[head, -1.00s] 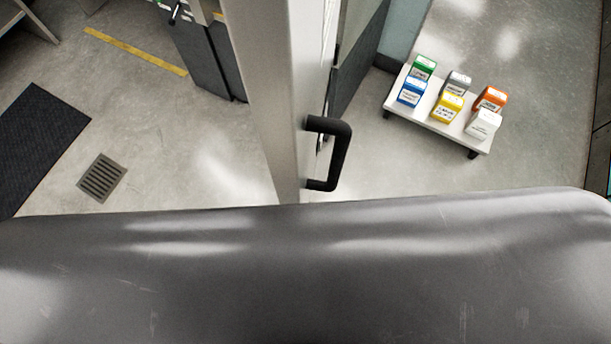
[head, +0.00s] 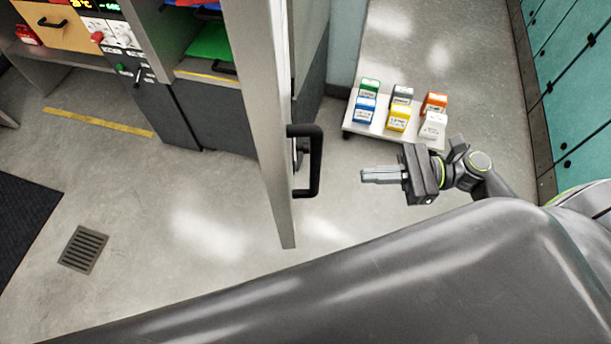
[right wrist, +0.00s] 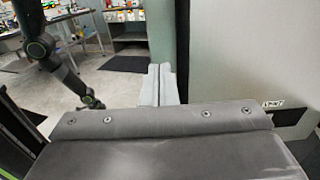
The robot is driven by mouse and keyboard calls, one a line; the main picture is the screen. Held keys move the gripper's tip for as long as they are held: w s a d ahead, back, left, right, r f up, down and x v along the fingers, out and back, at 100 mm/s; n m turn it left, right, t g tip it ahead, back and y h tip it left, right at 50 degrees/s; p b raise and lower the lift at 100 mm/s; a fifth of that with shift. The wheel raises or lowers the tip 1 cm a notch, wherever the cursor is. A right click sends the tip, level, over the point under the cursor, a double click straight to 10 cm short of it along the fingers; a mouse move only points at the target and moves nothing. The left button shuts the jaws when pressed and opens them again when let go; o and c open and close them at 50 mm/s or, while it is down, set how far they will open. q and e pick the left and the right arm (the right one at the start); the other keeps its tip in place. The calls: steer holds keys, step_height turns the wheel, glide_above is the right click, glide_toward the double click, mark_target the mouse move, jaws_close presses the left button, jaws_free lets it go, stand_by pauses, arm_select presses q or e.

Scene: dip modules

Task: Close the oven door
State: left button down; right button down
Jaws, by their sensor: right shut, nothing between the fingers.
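The oven door (head: 262,110) stands open in the head view, a tall pale grey panel seen nearly edge-on. Its black bar handle (head: 316,160) sticks out from its right face. The oven body's dark front (head: 215,115) is behind and left of the door. My right gripper (head: 364,175) is shut and empty, to the right of the handle and apart from it, pointing left. Its closed fingers also show in the right wrist view (right wrist: 161,85), beside a large pale panel (right wrist: 240,60) on the right. My left gripper is not in view.
A low white stand (head: 349,124) with several coloured boxes is on the floor behind my right gripper. Teal cabinets (head: 570,80) line the right side. A control panel (head: 105,20) is at the upper left. Floor left of the door is clear, with a drain grate (head: 83,249).

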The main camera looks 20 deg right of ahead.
mark_target(316, 176)
steer(key=p+x, duration=0.4)
steer(key=x, duration=0.7)
steer(key=shift+w+r, duration=0.1)
steer(key=shift+p+x, duration=0.3)
steer(key=shift+x, duration=0.65)
